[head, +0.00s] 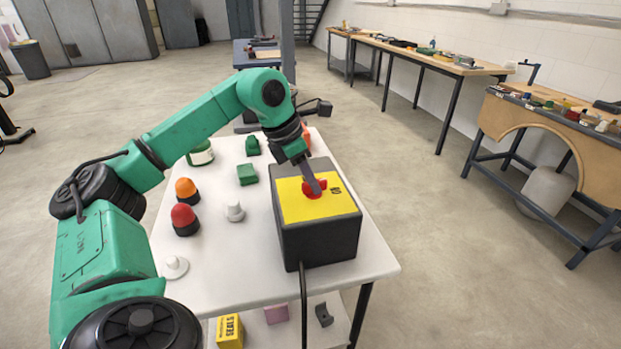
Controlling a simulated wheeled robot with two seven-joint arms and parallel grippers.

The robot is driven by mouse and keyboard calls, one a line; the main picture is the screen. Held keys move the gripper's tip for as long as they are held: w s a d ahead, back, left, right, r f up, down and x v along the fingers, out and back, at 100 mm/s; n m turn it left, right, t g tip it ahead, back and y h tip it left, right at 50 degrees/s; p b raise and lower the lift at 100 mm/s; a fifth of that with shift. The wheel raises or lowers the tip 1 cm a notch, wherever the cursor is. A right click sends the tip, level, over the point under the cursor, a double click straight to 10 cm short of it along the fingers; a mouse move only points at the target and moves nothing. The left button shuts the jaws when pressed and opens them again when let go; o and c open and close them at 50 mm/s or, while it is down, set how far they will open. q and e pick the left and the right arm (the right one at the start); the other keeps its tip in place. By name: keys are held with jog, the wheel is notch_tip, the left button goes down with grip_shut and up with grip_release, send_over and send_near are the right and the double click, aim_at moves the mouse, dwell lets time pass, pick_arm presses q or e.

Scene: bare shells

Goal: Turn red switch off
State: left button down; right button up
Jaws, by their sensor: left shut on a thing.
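A box with a yellow top (300,206) and dark sides stands on the right part of the white table. The red switch (308,190) sits on the yellow top, partly hidden by the fingers. My left gripper (315,186) reaches down from behind onto the box and is shut on the red switch. The switch's exact turn angle cannot be told. My right gripper is out of view.
On the white table (221,270) left of the box stand a red-domed button (184,219), an orange-domed one (187,190), a grey knob (235,211) and green blocks (247,174). A dark cable (304,310) hangs from the box's front. Workbenches (420,57) line the right wall.

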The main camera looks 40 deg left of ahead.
pick_arm(q)
jog(key=n, duration=0.1)
jog(key=n+y+p, duration=0.1)
jog(key=n, duration=0.2)
jog(key=shift+d+r+t, duration=0.1)
jog(key=shift+r+t, duration=0.15)
jog(key=shift+t, duration=0.15)
jog(key=n+y+p, duration=0.1)
jog(key=n, duration=0.1)
jog(key=n+y+p, duration=0.1)
jog(key=n+p, duration=0.1)
jog(key=n, duration=0.1)
jog(key=shift+d+r+n+y, duration=0.1)
jog(key=shift+d+n+y, duration=0.05)
jog(key=shift+n+y, duration=0.15)
jog(key=n+g+y+p, duration=0.1)
jog(key=n+p, duration=0.1)
jog(key=n, duration=0.1)
jog(key=shift+w+n, duration=0.15)
jog(key=shift+n, duration=0.25)
jog(key=shift+n+g+y+p, duration=0.5)
jog(key=shift+n+y+p, duration=0.15)
jog(key=shift+n, duration=1.25)
jog(key=c, duration=0.8)
grip_release()
jog(key=shift+d+f, duration=0.1)
jog(key=shift+f, duration=0.15)
jog(key=shift+o, duration=0.2)
